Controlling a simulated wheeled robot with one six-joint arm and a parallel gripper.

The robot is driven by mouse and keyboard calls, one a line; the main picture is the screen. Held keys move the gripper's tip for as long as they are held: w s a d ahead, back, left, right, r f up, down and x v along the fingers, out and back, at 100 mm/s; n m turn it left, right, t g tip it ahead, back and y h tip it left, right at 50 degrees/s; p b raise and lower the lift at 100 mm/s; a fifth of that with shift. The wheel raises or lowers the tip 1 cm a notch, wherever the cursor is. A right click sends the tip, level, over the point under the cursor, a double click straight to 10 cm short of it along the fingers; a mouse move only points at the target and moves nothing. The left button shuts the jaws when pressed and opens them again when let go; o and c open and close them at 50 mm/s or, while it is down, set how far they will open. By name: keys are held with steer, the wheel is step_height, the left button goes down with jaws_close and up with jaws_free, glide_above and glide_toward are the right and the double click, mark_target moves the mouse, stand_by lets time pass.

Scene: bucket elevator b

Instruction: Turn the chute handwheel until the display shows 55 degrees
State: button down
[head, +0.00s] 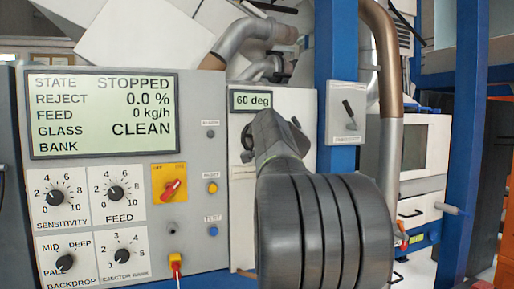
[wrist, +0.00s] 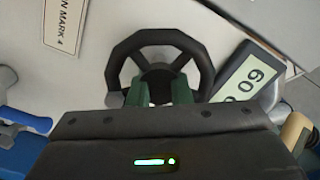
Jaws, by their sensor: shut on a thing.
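The chute handwheel (wrist: 121,58) is a dark, many-sided ring with spokes on a pale panel, in the upper middle of the wrist view. My gripper (wrist: 157,88) is at the wheel's near side, its green fingers shut on it. The exact contact is partly hidden by the gripper body. The display (head: 251,101) reads 60 deg in the head view. It also shows tilted at the right of the wheel in the wrist view (wrist: 245,83). In the head view my arm hides most of the wheel.
A control panel with a large screen (head: 103,115), several knobs and a red switch (head: 171,188) stands at the left. A blue post (head: 337,60) and a small lever box (head: 346,112) are right of the display. A label plate (wrist: 66,22) is left of the wheel.

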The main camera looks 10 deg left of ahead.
steer(key=shift+f+n+b, duration=0.15)
steer(key=shift+n+b, duration=1.4)
steer(key=shift+n, duration=0.75)
steer(key=c, duration=1.6)
jaws_free()
steer(key=b+v, duration=0.2)
steer(key=v, duration=1.1)
steer(key=shift+s+d, duration=0.25)
steer(key=shift+s, duration=0.1)
steer(key=shift+w+a, duration=0.1)
